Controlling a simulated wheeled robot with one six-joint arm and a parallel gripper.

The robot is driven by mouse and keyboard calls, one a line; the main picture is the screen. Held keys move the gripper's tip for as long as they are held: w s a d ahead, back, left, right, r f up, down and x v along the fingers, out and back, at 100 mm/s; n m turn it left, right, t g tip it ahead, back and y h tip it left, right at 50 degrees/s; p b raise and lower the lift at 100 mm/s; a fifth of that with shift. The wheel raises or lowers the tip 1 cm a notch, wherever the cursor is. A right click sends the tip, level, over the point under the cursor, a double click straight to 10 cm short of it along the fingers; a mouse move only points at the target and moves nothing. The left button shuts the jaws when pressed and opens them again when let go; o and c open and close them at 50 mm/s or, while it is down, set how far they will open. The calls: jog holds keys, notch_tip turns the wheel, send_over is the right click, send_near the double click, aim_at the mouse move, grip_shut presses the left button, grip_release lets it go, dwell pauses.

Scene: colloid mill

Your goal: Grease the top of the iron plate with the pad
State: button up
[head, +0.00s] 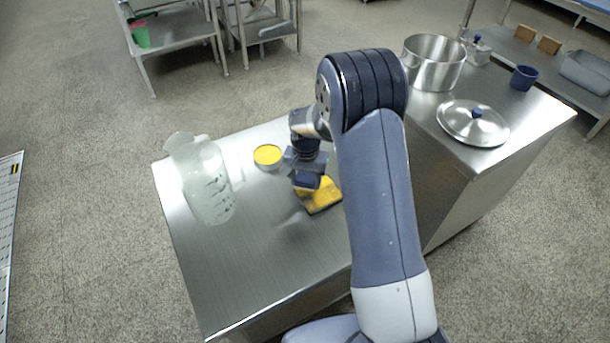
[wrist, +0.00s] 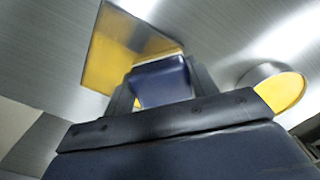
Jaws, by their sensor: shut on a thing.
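My gripper (head: 306,170) is shut on a blue pad (head: 307,181), which shows between the fingers in the wrist view (wrist: 161,84). The pad is over the iron plate (head: 322,197), a flat square on the steel table. Much of the plate's top is bright yellow, and part looks darker brown in the wrist view (wrist: 98,68). The pad hides part of the plate; I cannot tell whether it touches it. A round tin of yellow grease (head: 267,155) stands open just left of my gripper, and at the right in the wrist view (wrist: 281,92).
A steel pot (head: 434,62), a lid (head: 473,122) and a blue cup (head: 523,78) are on the surfaces at the right. The table front (head: 250,255) is clear. My arm hides part of the table.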

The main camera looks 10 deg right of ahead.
jog(key=shift+s+d+r, duration=0.1)
jog(key=shift+s+d, duration=0.1)
jog(key=shift+s, duration=0.3)
jog(key=shift+s+d, duration=0.2)
jog(key=shift+s, duration=0.25)
jog(key=shift+s+d+f+b, duration=0.15)
jog(key=shift+s+d, duration=0.3)
jog(key=shift+s, duration=0.6)
jog(key=shift+s+d+b, duration=0.2)
jog(key=shift+s+d, duration=0.2)
jog(key=shift+s, duration=0.65)
jog(key=shift+s+d+f+b, duration=0.15)
jog(key=shift+s+d, duration=0.3)
jog(key=shift+s, duration=0.6)
jog(key=shift+r, duration=0.15)
jog(key=shift+r+p, duration=2.25)
jog(key=shift+r, duration=0.7)
jog(key=shift+r, duration=0.1)
notch_tip(320, 180, up, 3)
jog(key=shift+f+p, duration=0.1)
jog(key=shift+p, duration=1)
jog(key=shift+w, duration=0.1)
